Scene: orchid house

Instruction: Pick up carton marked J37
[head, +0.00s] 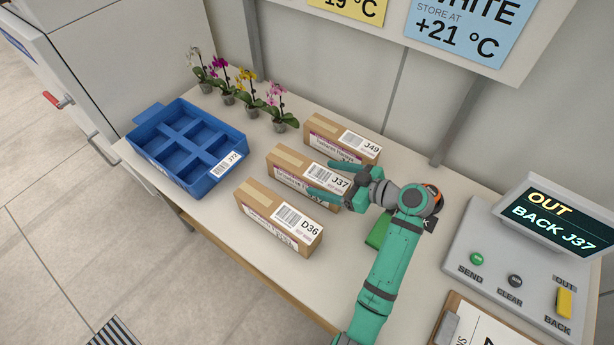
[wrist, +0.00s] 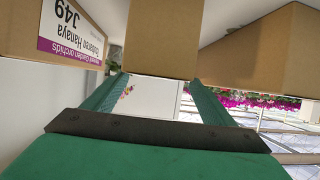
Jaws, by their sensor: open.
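The carton marked J37 (head: 290,168) is a brown box lying in the middle of three cartons on the table. Its label with barcode is at its right end. My gripper (head: 322,178) is open at that right end, one finger towards each long side. In the wrist view, the plain end of the middle carton (wrist: 163,40) shows between the fingertips of my gripper (wrist: 158,80). I cannot tell whether the fingers touch it. The J37 carton's lower right part is partly hidden by a finger.
The carton marked J49 (head: 342,139) lies close behind, and the carton marked D36 (head: 276,213) in front. A blue divided crate (head: 208,184) and several potted orchids (head: 249,97) stand left. A console (head: 502,268) reads "OUT BACK J37". A clipboard (head: 447,326) lies in front.

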